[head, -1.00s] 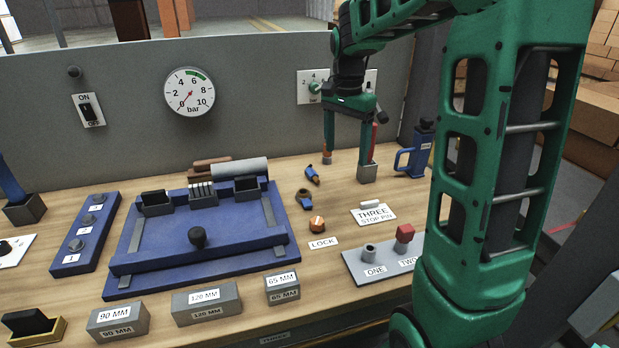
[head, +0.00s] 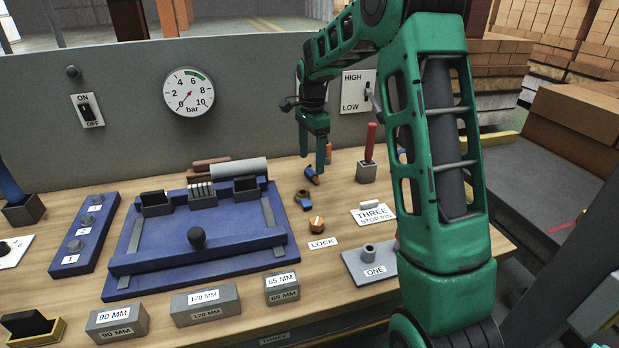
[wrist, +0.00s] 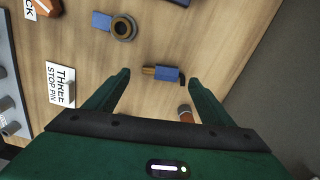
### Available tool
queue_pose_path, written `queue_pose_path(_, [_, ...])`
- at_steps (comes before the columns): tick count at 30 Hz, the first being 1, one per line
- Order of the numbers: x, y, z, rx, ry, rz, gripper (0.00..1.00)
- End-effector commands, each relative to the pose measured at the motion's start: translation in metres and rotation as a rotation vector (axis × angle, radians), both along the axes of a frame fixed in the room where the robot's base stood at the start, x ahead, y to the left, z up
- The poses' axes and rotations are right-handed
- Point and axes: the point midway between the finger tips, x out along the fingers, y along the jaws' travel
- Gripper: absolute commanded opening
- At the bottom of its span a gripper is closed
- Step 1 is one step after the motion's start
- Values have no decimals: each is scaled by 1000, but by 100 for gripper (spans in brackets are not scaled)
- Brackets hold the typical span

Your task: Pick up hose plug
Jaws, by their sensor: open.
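The hose plug seems to be the small blue piece with a brass end (head: 311,175) lying on the bench; in the wrist view the blue piece (wrist: 166,74) also shows a black bent end. My gripper (head: 313,162) is open and points down over it. In the wrist view, the fingertips of my gripper (wrist: 159,77) appear on either side of the piece, with nothing held. The height left between fingertips and piece is hard to tell.
A blue piece with a dark ring (head: 304,200) lies nearby. An orange-brown cylinder (wrist: 186,113) is close to one finger. A grey block holding a red-handled tool (head: 367,172) stands to the right. The upright panel (head: 250,95) is behind.

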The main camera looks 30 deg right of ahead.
Motion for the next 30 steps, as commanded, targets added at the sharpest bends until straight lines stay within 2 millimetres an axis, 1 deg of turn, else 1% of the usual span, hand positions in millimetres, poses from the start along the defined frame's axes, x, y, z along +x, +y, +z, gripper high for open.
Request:
queue_pose_path(4, [1, -1, -15, 0, 3, 0, 76])
queue_pose_path(9, [3, -1, -39, 0, 3, 0, 76])
queue_pose_path(12, [3, -2, -48, 0, 1, 0, 76])
queue_pose_path(15, [3, -2, -51, 0, 0, 0, 76])
queue_pose_path(21, [3, -2, -51, 0, 0, 0, 76])
queue_pose_path(23, [3, -2, -51, 0, 0, 0, 61])
queue_pose_path(24, [3, -1, -51, 0, 0, 0, 52])
queue_pose_path(26, [3, -1, -51, 0, 0, 0, 38])
queue_pose_path(27, [3, -1, -51, 0, 0, 1, 28])
queue_pose_path(30, [3, -1, -51, 0, 0, 1, 28])
